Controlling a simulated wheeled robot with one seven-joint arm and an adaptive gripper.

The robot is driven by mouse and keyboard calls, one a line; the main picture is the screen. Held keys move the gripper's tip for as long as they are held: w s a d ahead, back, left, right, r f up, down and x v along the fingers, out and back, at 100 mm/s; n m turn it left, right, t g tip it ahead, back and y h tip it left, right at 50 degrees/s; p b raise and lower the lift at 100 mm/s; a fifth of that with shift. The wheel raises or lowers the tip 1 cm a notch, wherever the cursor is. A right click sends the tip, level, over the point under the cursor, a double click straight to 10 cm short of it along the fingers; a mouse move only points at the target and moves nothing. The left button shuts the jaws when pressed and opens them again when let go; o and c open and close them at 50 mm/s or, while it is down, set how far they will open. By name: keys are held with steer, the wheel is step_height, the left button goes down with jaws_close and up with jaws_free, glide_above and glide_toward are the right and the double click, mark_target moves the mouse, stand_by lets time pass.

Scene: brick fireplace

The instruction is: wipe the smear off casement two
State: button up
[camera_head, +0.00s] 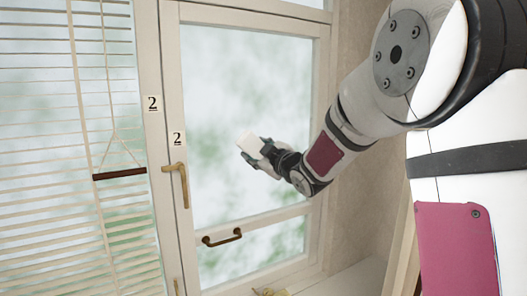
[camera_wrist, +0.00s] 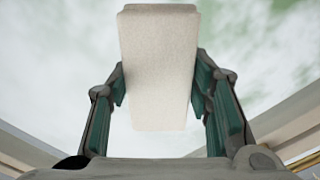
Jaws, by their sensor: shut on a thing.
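Casement two (camera_head: 172,80) is a cream framed window with a "2" label on its frame and a brass handle (camera_head: 179,184) on its left side. Its glass shows blurred green and white; I cannot tell a smear apart from the view behind it. My gripper (camera_head: 256,147) is in front of the glass, right of the handle. It is shut on a white block-like pad (camera_wrist: 158,70), which sits between both fingers in the wrist view. The pad's far end points at the glass; I cannot tell whether it touches.
A blind with pale slats (camera_head: 40,150) and a dark bar (camera_head: 119,174) hangs at the left. A brown pull handle (camera_head: 222,238) is on the casement's lower rail. A sill (camera_head: 345,280) runs below, with a small yellowish thing (camera_head: 268,292) on it. A wall (camera_head: 352,205) stands at the right.

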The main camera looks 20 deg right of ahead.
mark_target(247, 152)
steer(key=shift+s+a+b, duration=0.15)
steer(key=shift+s+a, duration=0.05)
steer(key=shift+a, duration=0.7)
steer(key=shift+s+a+b, duration=0.15)
steer(key=shift+a, duration=0.75)
steer(key=shift+d, duration=0.1)
steer(key=shift+s+d+p, duration=0.15)
steer(key=shift+s+p, duration=0.15)
steer(key=shift+s, duration=0.4)
steer(key=shift+s+d+p, duration=0.15)
steer(key=shift+s+p, duration=0.1)
steer(key=shift+s, duration=0.4)
steer(key=shift+s+d+p, duration=0.2)
steer(key=shift+s+p, duration=0.15)
steer(key=shift+s, duration=0.5)
steer(key=shift+s+d+p, duration=0.15)
steer(key=shift+s+p, duration=0.15)
steer(key=shift+s, duration=0.5)
steer(key=shift+s, duration=0.1)
steer(key=s, duration=0.1)
steer(key=s+p, duration=0.1)
steer(key=shift+s+d, duration=0.25)
steer(key=shift+s, duration=0.1)
